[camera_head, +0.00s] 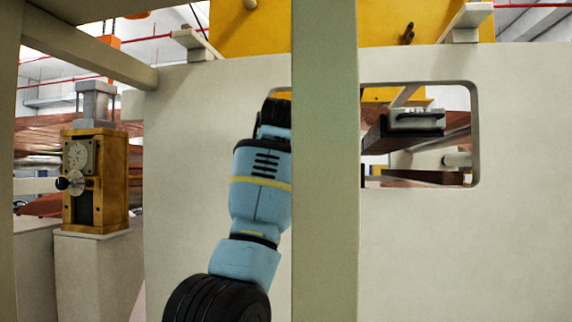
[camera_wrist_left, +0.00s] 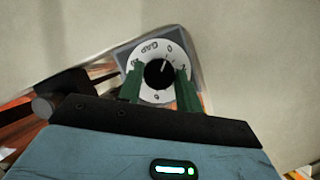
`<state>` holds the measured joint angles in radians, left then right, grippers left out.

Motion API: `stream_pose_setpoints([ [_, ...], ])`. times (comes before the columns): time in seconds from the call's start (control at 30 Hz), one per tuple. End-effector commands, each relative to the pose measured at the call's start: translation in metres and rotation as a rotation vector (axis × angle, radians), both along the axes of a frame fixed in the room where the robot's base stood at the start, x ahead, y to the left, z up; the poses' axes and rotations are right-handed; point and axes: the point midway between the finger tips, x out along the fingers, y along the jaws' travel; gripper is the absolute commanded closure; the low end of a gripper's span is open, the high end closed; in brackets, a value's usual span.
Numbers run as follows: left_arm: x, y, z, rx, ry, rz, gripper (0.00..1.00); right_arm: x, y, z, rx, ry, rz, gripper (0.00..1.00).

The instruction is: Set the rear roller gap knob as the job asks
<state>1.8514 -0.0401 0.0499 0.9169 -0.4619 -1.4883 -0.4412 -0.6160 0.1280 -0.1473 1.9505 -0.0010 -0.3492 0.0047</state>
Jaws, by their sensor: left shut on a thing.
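The gap knob (camera_wrist_left: 158,73) is black and round, at the middle of a white dial (camera_wrist_left: 144,92) marked GAP with digits around it. A pale mark on the knob points up and slightly right, towards the 0. My left gripper (camera_wrist_left: 160,84) has its green fingers on either side of the knob and is shut on it. In the head view my blue left arm reaches up to the window opening; its fingers and the knob are hidden there. My right gripper is in neither view.
A pale post (camera_head: 325,200) stands close beside my left arm. Behind it is a cream panel (camera_head: 520,140) with a window opening.

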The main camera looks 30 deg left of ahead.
Motion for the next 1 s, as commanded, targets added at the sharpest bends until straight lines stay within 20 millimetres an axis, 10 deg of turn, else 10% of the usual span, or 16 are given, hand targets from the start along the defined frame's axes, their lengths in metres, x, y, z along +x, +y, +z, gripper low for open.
stream_pose_setpoints([
  [0.37,0.0005,-0.0002,-0.0008,-0.007,0.0,-0.002,0.88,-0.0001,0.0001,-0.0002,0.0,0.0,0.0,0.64],
  [0.4,0.0005,-0.0002,-0.0008,-0.006,0.0,-0.001,0.64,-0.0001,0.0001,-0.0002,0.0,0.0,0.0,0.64],
  [0.57,0.0003,-0.0001,-0.0007,-0.006,0.0,-0.001,0.43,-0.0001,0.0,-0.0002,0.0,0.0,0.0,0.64],
  [1.0,-0.0084,-0.0045,0.0042,-0.004,-0.003,0.0,0.43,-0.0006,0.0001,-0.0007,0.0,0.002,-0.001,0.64],
])
